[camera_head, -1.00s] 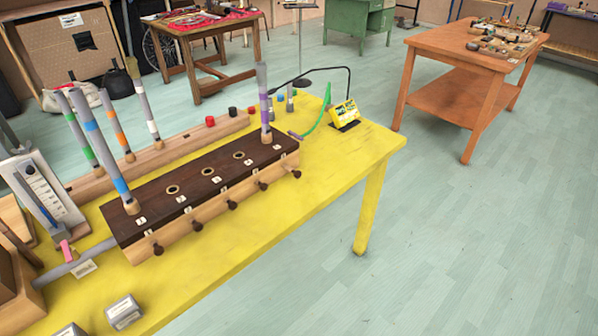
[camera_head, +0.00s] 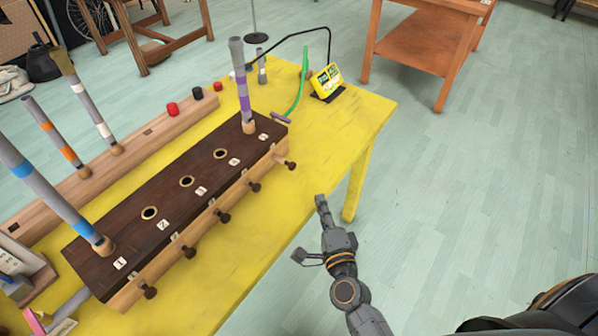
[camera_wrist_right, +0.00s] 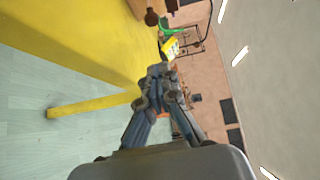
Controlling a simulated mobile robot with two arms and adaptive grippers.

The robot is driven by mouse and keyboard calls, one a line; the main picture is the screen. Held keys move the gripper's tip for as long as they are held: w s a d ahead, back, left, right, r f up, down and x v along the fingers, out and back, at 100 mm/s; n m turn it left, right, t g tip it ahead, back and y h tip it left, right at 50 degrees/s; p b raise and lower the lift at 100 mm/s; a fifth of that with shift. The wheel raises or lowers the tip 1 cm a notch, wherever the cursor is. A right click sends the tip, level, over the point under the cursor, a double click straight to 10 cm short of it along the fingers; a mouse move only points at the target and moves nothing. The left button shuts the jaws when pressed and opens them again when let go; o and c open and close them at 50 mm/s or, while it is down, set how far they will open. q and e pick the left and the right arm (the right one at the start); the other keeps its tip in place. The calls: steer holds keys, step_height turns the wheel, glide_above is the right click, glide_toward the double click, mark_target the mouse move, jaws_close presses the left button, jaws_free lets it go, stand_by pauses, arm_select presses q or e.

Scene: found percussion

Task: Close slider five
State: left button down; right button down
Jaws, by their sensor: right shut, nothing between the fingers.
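The wooden box with a dark top (camera_head: 190,215) stands on the yellow table (camera_head: 345,130). Its numbered front carries a row of dark knobs. Slider five's knob (camera_head: 290,165) is at the far right end and seems to stick out a little further than the others. A purple-banded tube (camera_head: 242,85) stands upright near label five. My right gripper (camera_head: 322,204) is shut and empty, just off the table's front edge, in front of and apart from knob five. It also shows shut in the right wrist view (camera_wrist_right: 158,72). My left gripper is out of view.
The table front and floor (camera_head: 480,190) beside my right arm are clear.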

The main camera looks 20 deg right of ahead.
mark_target(287, 164)
steer(key=w, duration=0.7)
steer(key=shift+w+d+f+p, duration=0.1)
steer(key=shift+w+d+p, duration=0.1)
steer(key=shift+w+p, duration=0.15)
steer(key=shift+w+a, duration=0.8)
steer(key=shift+w, duration=0.1)
steer(key=shift+w+a+f, duration=0.15)
steer(key=shift+w+a, duration=0.3)
steer(key=shift+a, duration=0.05)
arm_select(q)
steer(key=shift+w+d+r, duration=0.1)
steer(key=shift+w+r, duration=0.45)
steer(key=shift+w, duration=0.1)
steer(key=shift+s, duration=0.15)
